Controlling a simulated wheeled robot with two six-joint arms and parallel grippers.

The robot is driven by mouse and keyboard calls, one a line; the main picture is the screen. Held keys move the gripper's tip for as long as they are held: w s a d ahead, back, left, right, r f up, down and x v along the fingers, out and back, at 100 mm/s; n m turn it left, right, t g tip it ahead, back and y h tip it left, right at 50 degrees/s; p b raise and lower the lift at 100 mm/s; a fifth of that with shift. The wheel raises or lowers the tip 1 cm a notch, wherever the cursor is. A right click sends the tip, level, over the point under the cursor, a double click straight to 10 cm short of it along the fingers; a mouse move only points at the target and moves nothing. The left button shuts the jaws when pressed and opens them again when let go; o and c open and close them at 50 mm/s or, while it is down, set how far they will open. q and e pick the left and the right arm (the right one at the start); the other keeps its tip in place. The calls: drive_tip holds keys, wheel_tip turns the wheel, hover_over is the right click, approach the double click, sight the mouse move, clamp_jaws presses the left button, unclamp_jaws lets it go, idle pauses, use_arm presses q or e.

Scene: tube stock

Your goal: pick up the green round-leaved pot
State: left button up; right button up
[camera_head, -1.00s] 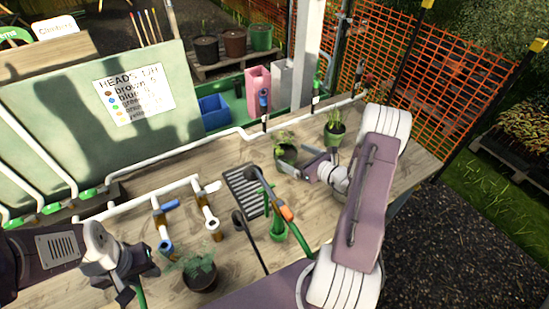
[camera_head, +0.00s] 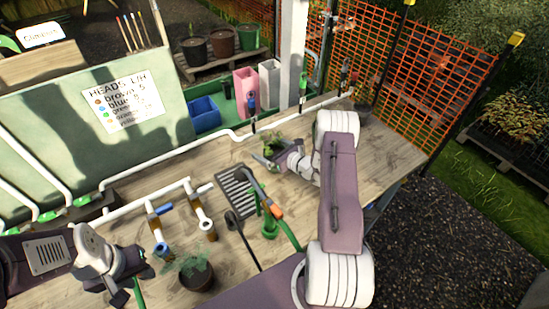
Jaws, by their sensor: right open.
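A leafy green plant in a pot (camera_head: 272,146) stands on the wooden bench, partly hidden by my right gripper. Its leaf shape is too small to tell. My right gripper (camera_head: 266,160) is open, with its fingers low at the front of this pot; I cannot tell whether they touch it. The light-green pot seen earlier further right is now hidden behind my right arm. A dark pot with feathery foliage (camera_head: 197,278) stands at the front of the bench. My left gripper (camera_head: 130,288) is left of it, beside a green strip; its jaw opening is unclear.
White pipes (camera_head: 195,150) cross the bench. An orange mesh fence (camera_head: 410,95) borders the right.

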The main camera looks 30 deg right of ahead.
drive_tip(key=shift+s+r, duration=0.1)
drive_tip(key=shift+s, duration=0.05)
drive_tip(key=c, duration=1.9)
drive_tip(key=r, duration=0.3)
drive_tip(key=r+b, duration=0.1)
drive_tip(key=shift+s+d+r, duration=0.15)
drive_tip(key=shift+s+r, duration=0.1)
drive_tip(key=shift+s, duration=0.05)
drive_tip(key=s+r, duration=0.2)
drive_tip(key=s, duration=0.1)
drive_tip(key=s+r, duration=0.2)
drive_tip(key=s, duration=0.2)
drive_tip(key=s+d+r+b, duration=0.1)
drive_tip(key=s+r, duration=0.1)
drive_tip(key=s, duration=0.2)
drive_tip(key=shift+r, duration=0.25)
